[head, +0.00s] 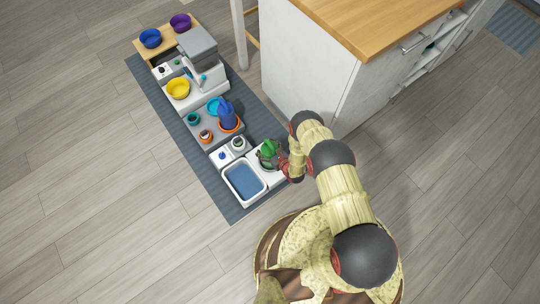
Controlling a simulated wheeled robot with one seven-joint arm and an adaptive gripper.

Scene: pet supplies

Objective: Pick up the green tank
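The green tank (269,147) is a small green vessel at the right end of the row of pet supplies, on a white base. My gripper (274,158) is right at it, reaching in from the right with reddish fingers beside or around the tank. The fingers are small and partly overlap the tank. I cannot tell whether they are closed on it or whether the tank is lifted.
A white basin with blue inside (244,181) stands just left of the tank. A blue tank (227,115) and a yellow bowl (178,88) stand further back on the dark mat (223,196). A white cabinet (309,75) rises behind my arm. The wooden floor at left is clear.

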